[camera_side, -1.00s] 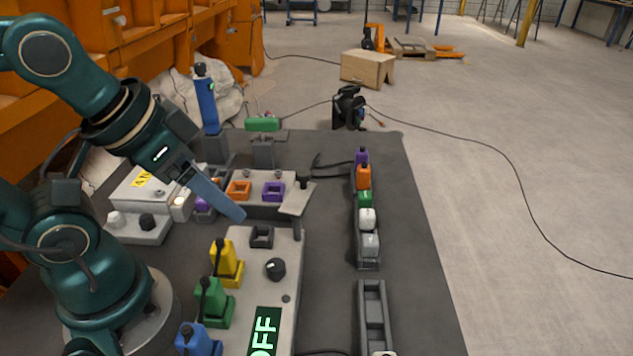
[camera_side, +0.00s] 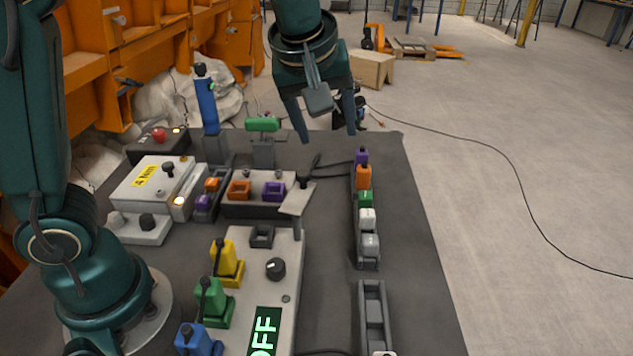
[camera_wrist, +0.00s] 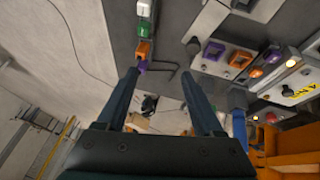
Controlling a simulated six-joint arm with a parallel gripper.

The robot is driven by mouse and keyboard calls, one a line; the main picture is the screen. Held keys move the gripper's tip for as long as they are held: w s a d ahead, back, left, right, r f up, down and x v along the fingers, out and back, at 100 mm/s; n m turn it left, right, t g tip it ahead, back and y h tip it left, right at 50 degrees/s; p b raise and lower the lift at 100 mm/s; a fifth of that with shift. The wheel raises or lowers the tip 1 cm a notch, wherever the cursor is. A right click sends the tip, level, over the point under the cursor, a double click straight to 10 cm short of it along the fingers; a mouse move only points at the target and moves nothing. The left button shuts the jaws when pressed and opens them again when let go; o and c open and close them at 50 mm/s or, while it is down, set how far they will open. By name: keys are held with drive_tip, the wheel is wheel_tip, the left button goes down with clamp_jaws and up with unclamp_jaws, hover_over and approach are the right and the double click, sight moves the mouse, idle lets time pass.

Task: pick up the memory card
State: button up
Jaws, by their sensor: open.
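I cannot tell for sure which thing is the memory card. A rack (camera_side: 355,262) on the table's right side holds a row of small coloured blocks: purple (camera_side: 361,157), orange (camera_side: 363,177), green (camera_side: 365,199), white (camera_side: 367,219) and grey (camera_side: 370,245). My gripper (camera_side: 327,137) is open, pointing down above the table's far edge, left of the row's purple end. In the wrist view, my gripper (camera_wrist: 161,74) has nothing between its fingers, and the purple block (camera_wrist: 143,66) shows near the left fingertip.
An empty grey rack (camera_side: 372,310) lies nearer the camera. A panel marked OFF (camera_side: 285,245) has yellow, green and blue connectors beside it. A blue upright tool (camera_side: 207,100) and a green-topped stand (camera_side: 263,125) stand left of my gripper. A black bent handle lies near the purple block.

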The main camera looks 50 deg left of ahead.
hover_over(368, 215)
drive_tip(key=s+a, duration=0.1)
wheel_tip(368, 215, down, 6)
drive_tip(key=shift+m+g+y, duration=0.5)
drive_tip(key=shift+g, duration=0.3)
drive_tip(key=f, duration=0.2)
drive_tip(key=d+f, duration=0.1)
drive_tip(key=f, duration=0.1)
drive_tip(key=d+f, duration=0.1)
drive_tip(key=shift+s+d+f, duration=0.15)
drive_tip(key=shift+s+f, duration=0.05)
drive_tip(key=shift+f, duration=0.2)
drive_tip(key=shift+x, duration=2.35)
drive_tip(key=shift+d, duration=0.1)
drive_tip(key=shift+c, duration=0.3)
clamp_jaws()
